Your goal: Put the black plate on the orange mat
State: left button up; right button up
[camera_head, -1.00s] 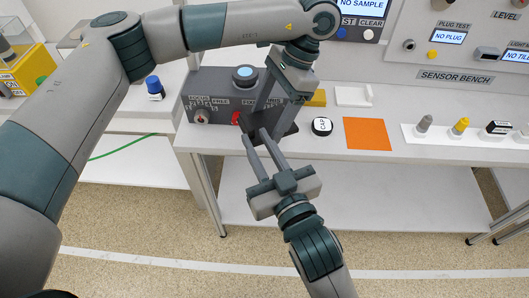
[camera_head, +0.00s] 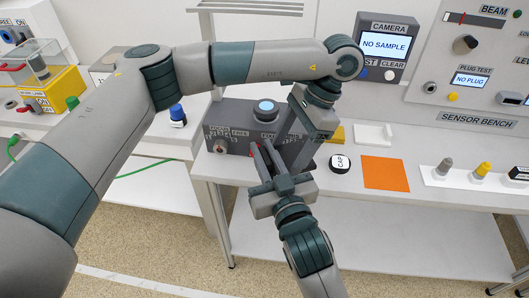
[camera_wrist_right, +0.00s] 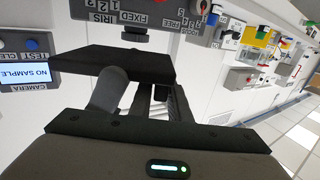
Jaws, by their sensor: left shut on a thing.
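The black plate (camera_wrist_right: 125,64) is a thin dark slab across the upper middle of the right wrist view. In the head view it is mostly hidden among the fingers. My left gripper (camera_head: 288,162) reaches down from above, shut on the plate in front of the dark box. My right gripper (camera_head: 263,147) comes up from below, its fingers apart and close to the plate. I cannot tell whether they touch it. The orange mat (camera_head: 386,173) lies flat and bare on the white bench, right of both grippers.
A dark box with a blue-topped knob (camera_head: 265,110) stands behind the grippers. A round CAP piece (camera_head: 340,162) sits between them and the mat. A white holder (camera_head: 374,135) is behind the mat. A strip with several plugs (camera_head: 470,178) lies to its right.

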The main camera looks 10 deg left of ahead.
pick_arm(q)
jog(key=o, duration=1.2)
jog(key=shift+o, duration=0.2)
jog(key=v, duration=1.2)
